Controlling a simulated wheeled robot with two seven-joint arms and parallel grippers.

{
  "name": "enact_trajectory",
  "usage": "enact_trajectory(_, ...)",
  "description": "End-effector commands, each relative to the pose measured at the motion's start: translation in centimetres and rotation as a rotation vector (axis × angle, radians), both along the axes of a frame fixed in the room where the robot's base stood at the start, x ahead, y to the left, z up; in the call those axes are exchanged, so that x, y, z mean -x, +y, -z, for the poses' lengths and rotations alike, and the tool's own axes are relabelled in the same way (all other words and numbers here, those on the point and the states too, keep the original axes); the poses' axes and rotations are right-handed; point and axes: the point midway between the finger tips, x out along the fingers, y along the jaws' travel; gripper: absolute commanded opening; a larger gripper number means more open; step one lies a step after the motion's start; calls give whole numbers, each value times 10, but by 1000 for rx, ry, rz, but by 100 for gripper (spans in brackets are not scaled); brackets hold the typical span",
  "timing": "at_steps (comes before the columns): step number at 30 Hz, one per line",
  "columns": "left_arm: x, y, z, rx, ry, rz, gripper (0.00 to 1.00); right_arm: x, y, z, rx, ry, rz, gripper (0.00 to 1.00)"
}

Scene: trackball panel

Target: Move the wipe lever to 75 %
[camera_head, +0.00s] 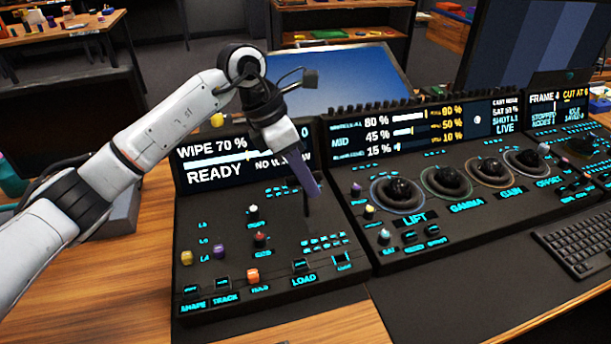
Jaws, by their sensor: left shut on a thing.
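My left gripper (307,185) reaches down over the upper right of the left panel (225,285). It is shut on the wipe lever, which is mostly hidden by the fingers and hard to make out. The left panel's screen (215,163) reads WIPE 70 % with READY below and a bar. Part of that screen's right side is covered by my gripper. My right gripper is not in view.
Small knobs and buttons stand left of my gripper, among them a purple knob (219,251) and an orange button (253,275). To the right is a panel with dark trackballs (398,191) and a wide screen (430,128). A keyboard (580,243) lies at the right.

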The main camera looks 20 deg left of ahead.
Motion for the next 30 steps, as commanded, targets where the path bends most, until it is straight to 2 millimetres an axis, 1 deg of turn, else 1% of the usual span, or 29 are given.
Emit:
enact_trajectory(1,-2,3,1,-6,-2,-5,0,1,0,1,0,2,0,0)
enact_trajectory(4,-2,3,1,-6,-2,-5,0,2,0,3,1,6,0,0)
enact_trajectory(5,-2,3,1,-6,-2,-6,21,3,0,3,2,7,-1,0)
enact_trajectory(7,-1,3,1,-5,-1,-6,33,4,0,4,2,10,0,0)
enact_trajectory(8,-1,3,1,-5,-2,-5,35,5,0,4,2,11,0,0)
enact_trajectory(16,0,2,0,-3,0,-2,35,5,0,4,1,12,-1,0)
enact_trajectory(19,0,4,-6,-3,-2,-3,35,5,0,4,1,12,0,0)
enact_trajectory(23,2,12,-25,-3,-4,-3,35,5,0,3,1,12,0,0)
enact_trajectory(30,7,31,-68,-4,-3,-5,35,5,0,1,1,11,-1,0)
